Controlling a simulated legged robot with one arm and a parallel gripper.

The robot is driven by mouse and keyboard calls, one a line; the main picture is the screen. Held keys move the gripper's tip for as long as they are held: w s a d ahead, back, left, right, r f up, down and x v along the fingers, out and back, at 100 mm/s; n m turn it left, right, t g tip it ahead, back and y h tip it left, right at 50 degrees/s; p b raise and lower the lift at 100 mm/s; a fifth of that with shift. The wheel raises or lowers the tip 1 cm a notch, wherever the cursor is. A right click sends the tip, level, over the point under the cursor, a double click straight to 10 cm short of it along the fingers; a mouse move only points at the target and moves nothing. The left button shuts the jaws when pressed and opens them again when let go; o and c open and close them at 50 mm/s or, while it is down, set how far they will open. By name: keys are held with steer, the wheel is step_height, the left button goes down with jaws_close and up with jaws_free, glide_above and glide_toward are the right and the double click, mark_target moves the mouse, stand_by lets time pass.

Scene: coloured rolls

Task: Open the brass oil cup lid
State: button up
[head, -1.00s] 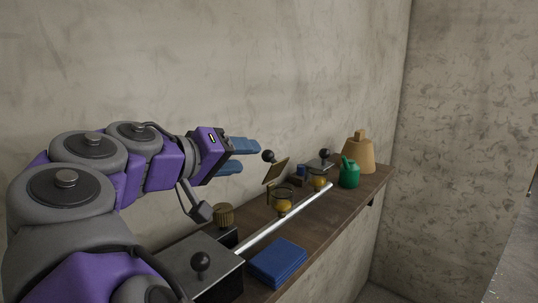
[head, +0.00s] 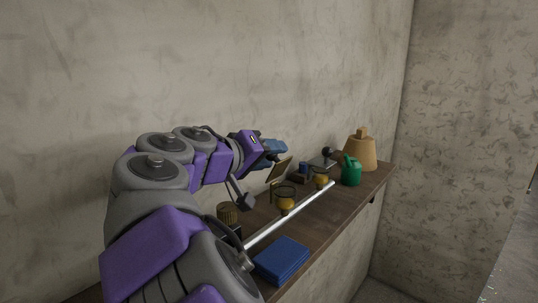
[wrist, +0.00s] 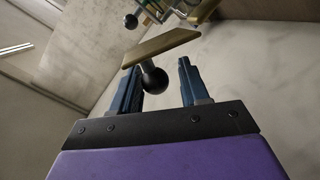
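The nearer brass oil cup (head: 287,204) stands by a metal rod on the shelf. Its flat brass lid (head: 280,170) stands steeply tilted up above the cup. My gripper (head: 278,150) is beside the lid, its blue fingers over the upper edge. In the wrist view my gripper (wrist: 159,72) is open, with the lid's dark ball knob (wrist: 154,78) between the fingers, nearer the left one. The lid plate (wrist: 160,46) lies just beyond the fingertips. Whether the knob touches the left finger I cannot tell. In the head view the knob is hidden by my gripper.
A second brass cup (head: 321,181) stands farther along the rod (head: 292,214). A folded blue cloth (head: 282,260) lies in front; a ribbed brass cap (head: 228,212) is left.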

steer(key=shift+a, duration=0.1)
steer(key=c, duration=0.3)
steer(key=shift+d, duration=0.2)
jaws_close()
